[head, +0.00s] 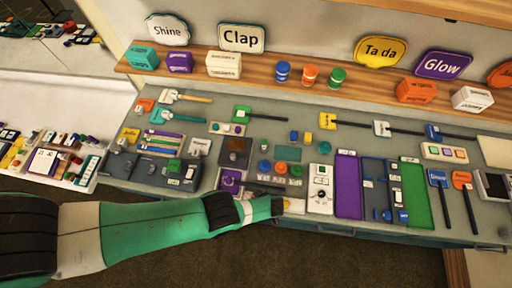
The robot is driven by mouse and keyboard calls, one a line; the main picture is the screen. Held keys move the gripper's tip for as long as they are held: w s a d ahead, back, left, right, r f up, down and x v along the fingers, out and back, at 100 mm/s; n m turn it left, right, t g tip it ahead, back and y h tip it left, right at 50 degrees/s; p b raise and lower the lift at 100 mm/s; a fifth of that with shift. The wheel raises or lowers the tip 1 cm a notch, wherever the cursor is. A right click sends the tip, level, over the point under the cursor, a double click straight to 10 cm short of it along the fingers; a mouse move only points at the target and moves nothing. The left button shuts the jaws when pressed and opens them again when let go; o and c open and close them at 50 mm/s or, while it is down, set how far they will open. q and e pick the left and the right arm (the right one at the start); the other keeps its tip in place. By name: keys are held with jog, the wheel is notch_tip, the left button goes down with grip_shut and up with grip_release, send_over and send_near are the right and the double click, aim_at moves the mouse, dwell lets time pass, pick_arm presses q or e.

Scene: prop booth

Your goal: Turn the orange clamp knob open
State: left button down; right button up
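My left gripper (280,204) is at the bench's front edge, just in front of this row and apart from the orange knob in the picture. Its fingers are small and dark, so I cannot tell if they are open. My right gripper is not in view.
A white panel (320,190) and a purple tray (348,187) lie right of my gripper. A purple-knobbed block (230,181) is at its left. A wooden shelf (380,93) with signs, boxes and cups runs behind. The bench is crowded, with narrow grey gaps.

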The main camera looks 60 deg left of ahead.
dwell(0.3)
pick_arm(q)
jog(key=shift+c, duration=2.3)
grip_release()
